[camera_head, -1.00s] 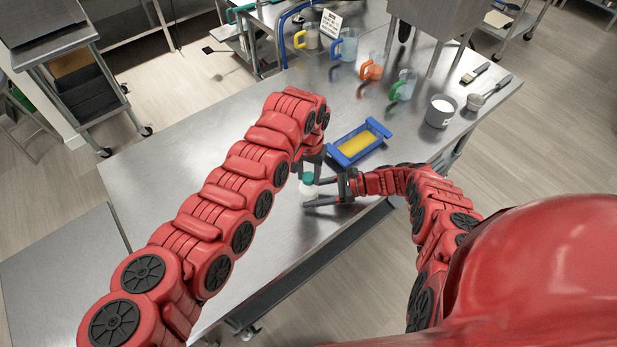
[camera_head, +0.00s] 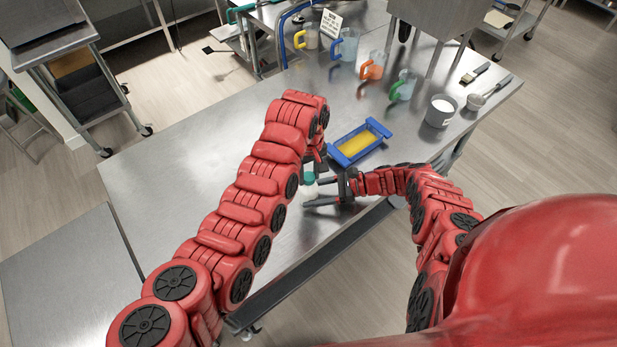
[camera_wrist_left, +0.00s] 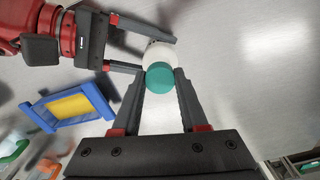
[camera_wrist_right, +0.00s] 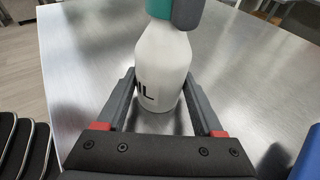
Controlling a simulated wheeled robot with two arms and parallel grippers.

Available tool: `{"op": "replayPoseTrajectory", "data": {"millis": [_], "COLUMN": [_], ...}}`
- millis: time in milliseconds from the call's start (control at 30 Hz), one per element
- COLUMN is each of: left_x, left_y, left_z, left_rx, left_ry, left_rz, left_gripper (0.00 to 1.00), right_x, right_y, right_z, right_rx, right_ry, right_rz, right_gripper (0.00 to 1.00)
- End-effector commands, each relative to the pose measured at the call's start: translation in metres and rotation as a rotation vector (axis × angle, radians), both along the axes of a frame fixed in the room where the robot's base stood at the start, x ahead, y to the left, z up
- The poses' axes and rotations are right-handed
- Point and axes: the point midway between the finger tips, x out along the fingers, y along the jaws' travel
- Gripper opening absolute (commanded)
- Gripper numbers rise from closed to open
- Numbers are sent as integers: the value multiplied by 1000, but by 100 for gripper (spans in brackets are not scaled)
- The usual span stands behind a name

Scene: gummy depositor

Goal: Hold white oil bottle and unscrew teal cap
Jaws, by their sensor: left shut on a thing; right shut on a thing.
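The white oil bottle (camera_wrist_right: 163,62) stands upright on the steel table in the right wrist view, with part of its dark lettering showing. My right gripper (camera_wrist_right: 158,100) is shut around its body from the side. The teal cap (camera_wrist_left: 159,77) is on top of the bottle. My left gripper (camera_wrist_left: 160,82) is shut on the cap from above, one finger at each side. In the head view the bottle (camera_head: 309,191) and cap (camera_head: 308,178) are small and partly hidden by my grippers.
A blue tray (camera_head: 335,158) with yellow content lies just beyond the bottle. Several jugs with coloured handles, including an orange one (camera_head: 372,66), stand along the far side. A white-filled pot (camera_head: 440,111) is at the right. The table's left part (camera_head: 170,170) is clear.

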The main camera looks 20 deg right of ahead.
Motion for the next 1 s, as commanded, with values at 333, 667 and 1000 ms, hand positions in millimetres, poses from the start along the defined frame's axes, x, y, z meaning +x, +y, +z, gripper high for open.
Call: {"op": "replayPoseTrajectory", "data": {"millis": [333,667,1000], "left_x": [0,0,1], "left_y": [0,0,0], "left_z": [11,21,27], "left_rx": [1,-1,-1], "left_ry": [0,-1,-2], "left_rz": [-3,-4,-4], "left_gripper": [0,0,0], "right_x": [0,0,0], "right_y": [0,0,0], "right_z": [0,0,0], "right_rx": [0,0,0], "right_ry": [1,1,1], "right_rz": [1,1,1], "right_gripper": [0,0,0]}}
